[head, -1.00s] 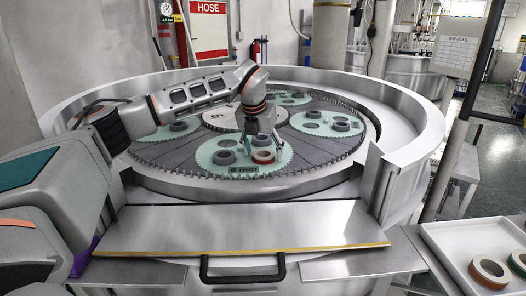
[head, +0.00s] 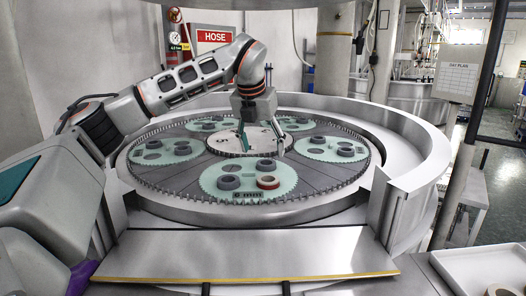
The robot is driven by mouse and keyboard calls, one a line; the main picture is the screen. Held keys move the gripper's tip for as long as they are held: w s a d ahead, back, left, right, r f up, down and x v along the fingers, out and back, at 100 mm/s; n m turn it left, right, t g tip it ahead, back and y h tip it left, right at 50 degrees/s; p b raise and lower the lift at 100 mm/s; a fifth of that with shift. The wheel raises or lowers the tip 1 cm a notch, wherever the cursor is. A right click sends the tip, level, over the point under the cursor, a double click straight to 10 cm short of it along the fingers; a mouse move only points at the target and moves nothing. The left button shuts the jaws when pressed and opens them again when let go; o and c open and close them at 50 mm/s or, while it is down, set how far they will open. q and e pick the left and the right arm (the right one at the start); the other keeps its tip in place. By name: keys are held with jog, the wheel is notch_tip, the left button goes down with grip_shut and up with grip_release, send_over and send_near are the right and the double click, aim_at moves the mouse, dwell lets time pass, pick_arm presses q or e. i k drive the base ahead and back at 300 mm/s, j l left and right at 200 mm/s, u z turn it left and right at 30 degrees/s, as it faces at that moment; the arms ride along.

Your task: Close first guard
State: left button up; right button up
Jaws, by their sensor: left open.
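The first guard appears to be the flat steel flap (head: 250,252) at the front opening of the round machine. It lies folded down, with a yellow strip along its near edge. Its black handle (head: 285,288) is mostly cut off by the bottom of the head view. My left gripper (head: 262,143) is open and empty, pointing down above the middle of the machine's plate, well behind the flap and apart from it. My right gripper is not in view.
Green carriers (head: 210,187) with grey rings and one red-edged ring (head: 268,182) lie on the toothed plate. A high steel rim (head: 425,150) curves around the back and right. A white tray (head: 470,262) with a ring stands at the lower right.

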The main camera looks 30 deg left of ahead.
aim_at(205, 256)
jog(key=k+l, duration=0.8)
